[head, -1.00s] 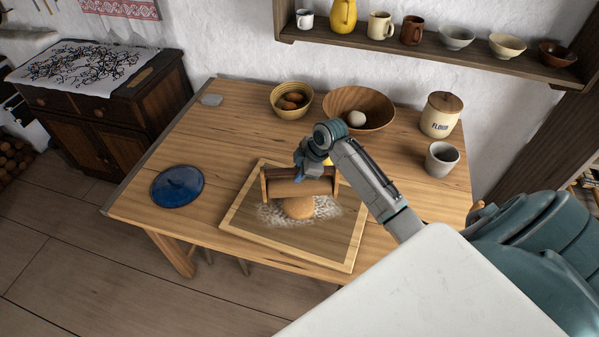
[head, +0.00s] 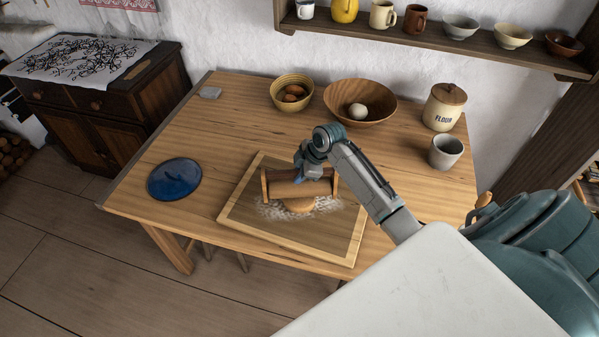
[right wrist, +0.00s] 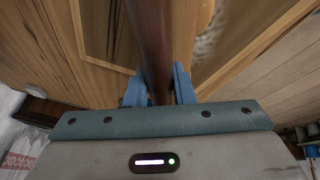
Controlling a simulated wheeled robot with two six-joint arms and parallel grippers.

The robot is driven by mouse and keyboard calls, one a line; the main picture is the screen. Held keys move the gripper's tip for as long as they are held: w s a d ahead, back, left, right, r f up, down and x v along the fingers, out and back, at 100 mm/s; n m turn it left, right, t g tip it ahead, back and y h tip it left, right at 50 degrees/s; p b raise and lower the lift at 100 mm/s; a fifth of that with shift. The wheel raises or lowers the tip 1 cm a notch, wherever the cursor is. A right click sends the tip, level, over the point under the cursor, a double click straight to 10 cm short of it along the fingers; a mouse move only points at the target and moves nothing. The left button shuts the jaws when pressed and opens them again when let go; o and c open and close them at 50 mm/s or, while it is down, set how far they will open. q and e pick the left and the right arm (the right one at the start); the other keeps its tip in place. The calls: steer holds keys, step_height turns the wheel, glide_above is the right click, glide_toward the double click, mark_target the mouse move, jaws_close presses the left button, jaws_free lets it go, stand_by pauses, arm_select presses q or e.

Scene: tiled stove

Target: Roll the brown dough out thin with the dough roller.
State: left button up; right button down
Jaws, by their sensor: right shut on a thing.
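The dough roller (head: 290,189) is a wooden cylinder between two end plates with a brown handle bar above. It is over the brown dough (head: 298,205), whose near edge shows as a low rounded lump; the rest is hidden under the roller. The dough lies on a floured wooden board (head: 240,216). My right gripper (head: 313,178) is shut on the roller's handle. In the right wrist view its blue fingers (right wrist: 158,85) clasp the dark brown handle bar (right wrist: 152,40), with a piece of the dough (right wrist: 204,14) beside it. My left gripper is not in view.
A blue plate (head: 174,180) lies left of the board. Behind stand a yellow bowl (head: 280,99) with eggs, a wooden bowl (head: 375,92) with a pale ball, a flour jar (head: 444,110) and a grey cup (head: 445,152).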

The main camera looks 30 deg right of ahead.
steer(key=shift+f+b, duration=0.3)
steer(key=shift+f, duration=0.25)
stand_by(0.6)
steer(key=shift+a, duration=0.1)
